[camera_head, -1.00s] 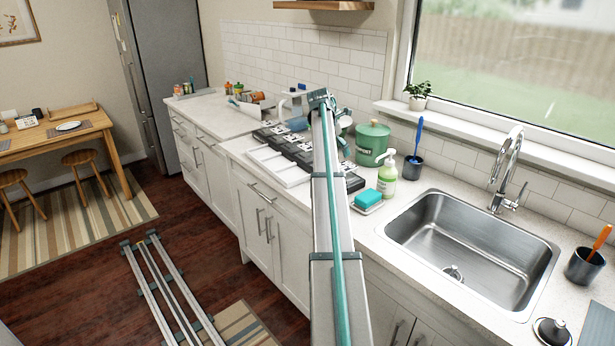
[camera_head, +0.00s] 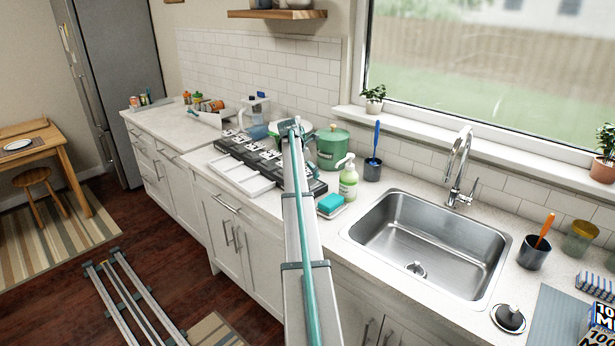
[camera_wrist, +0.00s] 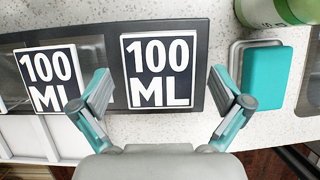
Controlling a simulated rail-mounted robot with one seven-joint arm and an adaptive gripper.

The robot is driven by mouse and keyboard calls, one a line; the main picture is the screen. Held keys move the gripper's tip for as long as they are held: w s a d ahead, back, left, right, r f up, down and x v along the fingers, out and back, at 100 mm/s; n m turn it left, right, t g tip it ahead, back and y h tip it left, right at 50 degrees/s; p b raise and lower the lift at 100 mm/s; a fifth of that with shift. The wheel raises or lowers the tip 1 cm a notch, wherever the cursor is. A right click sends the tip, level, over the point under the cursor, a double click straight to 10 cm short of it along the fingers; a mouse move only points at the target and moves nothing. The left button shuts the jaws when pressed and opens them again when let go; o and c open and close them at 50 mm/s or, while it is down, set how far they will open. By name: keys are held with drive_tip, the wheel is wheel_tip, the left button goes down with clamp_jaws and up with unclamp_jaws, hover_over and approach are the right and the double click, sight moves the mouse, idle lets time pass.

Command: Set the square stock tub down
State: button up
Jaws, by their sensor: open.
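In the head view the tray (camera_head: 318,188) stands on the counter. My arm crosses in front of it and my gripper cannot be made out there.
A teal sponge (camera_head: 331,202) on a dish and a green soap bottle (camera_head: 348,180) stand right of the tray. A green canister (camera_head: 331,148) is behind. The sink (camera_head: 425,245) is further right. More "100 M" boxes (camera_head: 601,318) show at the lower right edge.

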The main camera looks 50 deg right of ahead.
drive_tip(key=shift+x, duration=0.85)
drive_tip(key=c, duration=1.3)
drive_tip(key=shift+r, duration=0.15)
